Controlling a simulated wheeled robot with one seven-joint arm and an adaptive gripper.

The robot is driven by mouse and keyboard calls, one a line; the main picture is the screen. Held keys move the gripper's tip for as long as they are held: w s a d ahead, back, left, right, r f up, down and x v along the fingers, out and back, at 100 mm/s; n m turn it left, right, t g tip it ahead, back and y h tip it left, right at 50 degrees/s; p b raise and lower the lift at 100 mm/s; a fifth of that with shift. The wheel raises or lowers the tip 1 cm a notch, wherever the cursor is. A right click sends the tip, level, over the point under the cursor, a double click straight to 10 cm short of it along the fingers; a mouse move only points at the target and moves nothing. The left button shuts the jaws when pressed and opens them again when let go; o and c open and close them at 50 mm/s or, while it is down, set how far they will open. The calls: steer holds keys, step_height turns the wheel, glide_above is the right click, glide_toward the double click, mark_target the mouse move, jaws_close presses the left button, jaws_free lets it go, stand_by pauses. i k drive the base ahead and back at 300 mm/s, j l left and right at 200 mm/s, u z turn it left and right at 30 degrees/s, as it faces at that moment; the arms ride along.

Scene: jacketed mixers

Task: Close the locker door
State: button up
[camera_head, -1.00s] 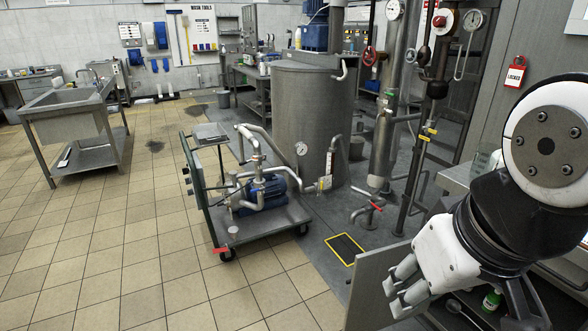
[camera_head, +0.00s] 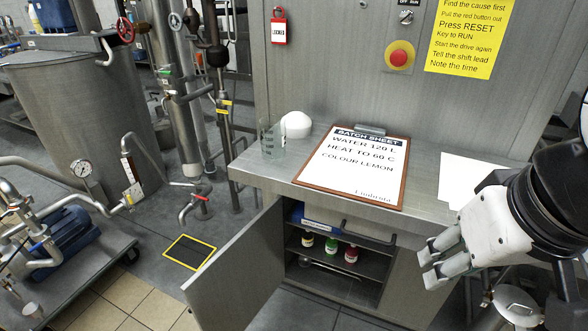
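The grey locker door (camera_head: 238,272) stands wide open, swung out to the left from the cabinet under the counter. The open locker (camera_head: 345,285) shows a shelf with several small bottles, among them a green one (camera_head: 331,246) and a red one (camera_head: 351,254). My gripper (camera_head: 426,270) is to the right of the opening, in front of the cabinet, pointing left. It is well apart from the door and holds nothing that I can see. Its two fingers look close together, but I cannot tell whether they are shut.
The counter (camera_head: 270,178) above holds a batch sheet clipboard (camera_head: 355,165), a glass beaker (camera_head: 271,138), a white dome (camera_head: 296,124) and a white paper (camera_head: 468,180). A pump cart (camera_head: 75,270) stands at left. Floor left of the door is clear around a yellow-edged mat (camera_head: 190,252).

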mark_target(227, 293)
steer(key=i+j+z, duration=0.1)
steer(key=j+z, duration=0.35)
steer(key=j, duration=0.4)
steer(key=j+z, duration=0.4)
steer(key=j, duration=0.45)
steer(key=k+j+z, duration=0.15)
steer(key=j+z, duration=0.3)
steer(key=j, duration=0.35)
steer(key=k+j, duration=0.1)
steer(key=j, duration=0.3)
steer(key=k+j, duration=0.1)
steer(key=j, duration=0.3)
steer(key=k+j, duration=0.1)
steer(key=j, duration=0.75)
steer(key=k+j, duration=0.15)
steer(key=j, duration=0.25)
steer(key=k+l, duration=0.15)
steer(key=l, duration=0.15)
steer(key=k+l, duration=0.1)
steer(key=l, duration=0.15)
steer(key=k+l+z, duration=0.1)
steer(key=l, duration=0.2)
